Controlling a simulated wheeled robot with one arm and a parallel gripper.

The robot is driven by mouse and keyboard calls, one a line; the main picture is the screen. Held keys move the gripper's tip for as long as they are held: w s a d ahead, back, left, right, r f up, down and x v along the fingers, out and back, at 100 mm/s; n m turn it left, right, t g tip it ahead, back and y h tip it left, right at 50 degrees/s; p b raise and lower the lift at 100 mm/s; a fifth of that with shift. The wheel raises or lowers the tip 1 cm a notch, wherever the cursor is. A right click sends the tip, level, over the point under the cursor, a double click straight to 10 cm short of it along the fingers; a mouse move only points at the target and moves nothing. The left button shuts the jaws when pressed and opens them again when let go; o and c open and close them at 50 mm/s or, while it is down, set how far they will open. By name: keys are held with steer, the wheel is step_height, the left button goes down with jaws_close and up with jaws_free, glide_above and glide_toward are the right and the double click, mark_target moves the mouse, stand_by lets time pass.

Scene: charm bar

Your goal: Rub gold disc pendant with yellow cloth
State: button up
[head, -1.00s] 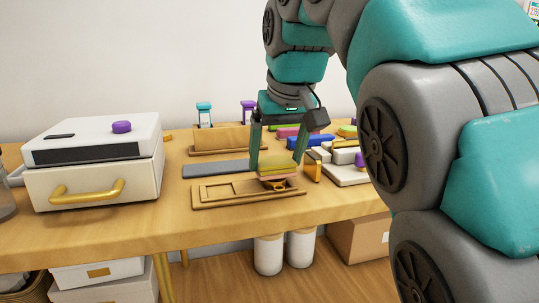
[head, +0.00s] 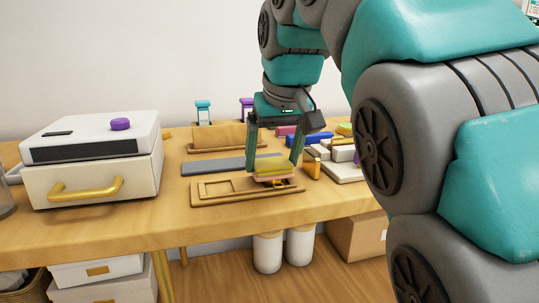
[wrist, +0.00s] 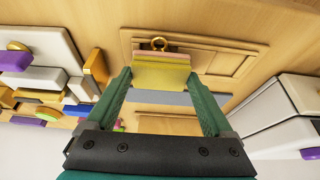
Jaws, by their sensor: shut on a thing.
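The yellow cloth (head: 270,167), a folded pad with a pink underside, is between the fingers of my gripper (head: 272,165), which is shut on it. It also shows in the wrist view (wrist: 160,74). The cloth is low over the right part of a wooden tray (head: 215,198) with shallow recesses. A gold ring-shaped part (wrist: 160,44), apparently of the gold disc pendant, sticks out past the cloth's edge in the wrist view. In the head view a bit of gold (head: 279,183) shows just below the cloth. The rest of the pendant is hidden; I cannot tell whether the cloth touches it.
A grey mat (head: 205,167) lies behind the tray. A white box with a gold handle (head: 88,188) stands at the left. Coloured blocks and an upright orange piece (head: 312,168) crowd the right. Bare table lies in front of the tray.

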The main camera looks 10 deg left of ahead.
steer(key=shift+s+a+f, duration=0.1)
steer(key=shift+s+a, duration=0.15)
steer(key=shift+a, duration=0.1)
stand_by(0.4)
steer(key=shift+d, duration=0.1)
steer(key=shift+w+d, duration=0.25)
stand_by(0.3)
steer(key=shift+w+d, duration=0.2)
steer(key=shift+d, duration=0.2)
steer(key=shift+w+d, duration=0.25)
steer(key=shift+d, duration=0.05)
steer(key=shift+s+a+p, duration=0.1)
steer(key=shift+p, duration=0.2)
